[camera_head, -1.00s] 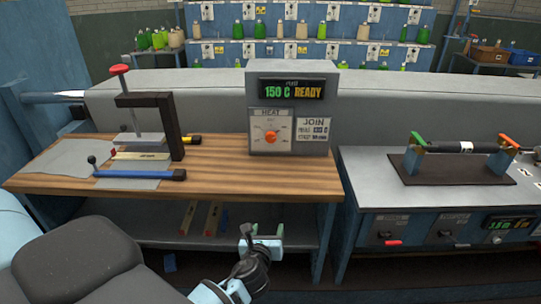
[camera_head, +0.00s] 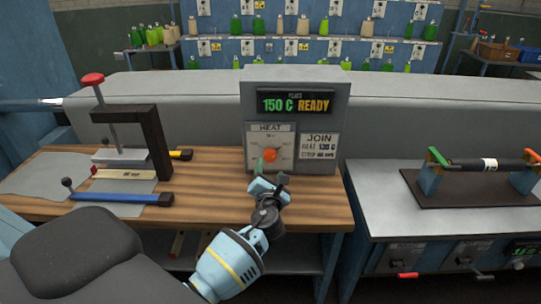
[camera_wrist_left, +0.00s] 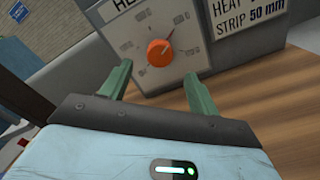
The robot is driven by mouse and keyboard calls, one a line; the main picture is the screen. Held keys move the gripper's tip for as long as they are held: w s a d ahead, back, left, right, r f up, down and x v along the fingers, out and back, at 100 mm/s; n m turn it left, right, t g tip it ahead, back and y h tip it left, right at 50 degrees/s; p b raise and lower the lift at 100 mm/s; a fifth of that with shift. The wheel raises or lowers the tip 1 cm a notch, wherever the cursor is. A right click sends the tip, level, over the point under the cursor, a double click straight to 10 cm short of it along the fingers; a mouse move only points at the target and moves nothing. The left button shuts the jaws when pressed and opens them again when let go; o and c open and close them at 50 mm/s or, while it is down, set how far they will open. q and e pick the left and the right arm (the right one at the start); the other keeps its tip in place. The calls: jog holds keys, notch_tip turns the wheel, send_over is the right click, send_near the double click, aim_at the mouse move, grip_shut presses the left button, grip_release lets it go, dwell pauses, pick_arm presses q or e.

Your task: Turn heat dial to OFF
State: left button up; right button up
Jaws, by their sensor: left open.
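The orange heat dial (camera_head: 270,155) sits on a pale panel marked HEAT, on the front of a grey control box (camera_head: 335,115). The box's display (camera_head: 295,102) reads 150 C READY. In the left wrist view the dial (camera_wrist_left: 160,51) shows just beyond the fingertips, with marks around it too small to read. My left gripper (camera_head: 270,172) is open in front of the box, a little below the dial. Its two green fingers (camera_wrist_left: 157,82) are apart with nothing between them, and do not touch the dial. My right gripper is not in view.
A wooden bench (camera_head: 215,190) lies under the box. A clamp press (camera_head: 160,140) with a red knob stands at left, with a blue-handled tool (camera_head: 120,197) in front. A grey bench (camera_head: 400,225) at right holds a roller fixture (camera_head: 480,165). Bottle shelves are behind.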

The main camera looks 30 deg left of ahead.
aim_at(271, 158)
pick_arm(q)
jog(key=b+x, duration=0.1)
jog(key=x, duration=0.5)
jog(key=shift+a+f, duration=0.1)
jog(key=shift+f, duration=0.05)
jog(key=shift+x, duration=0.8)
jog(key=shift+r, duration=0.2)
jog(key=c, duration=1)
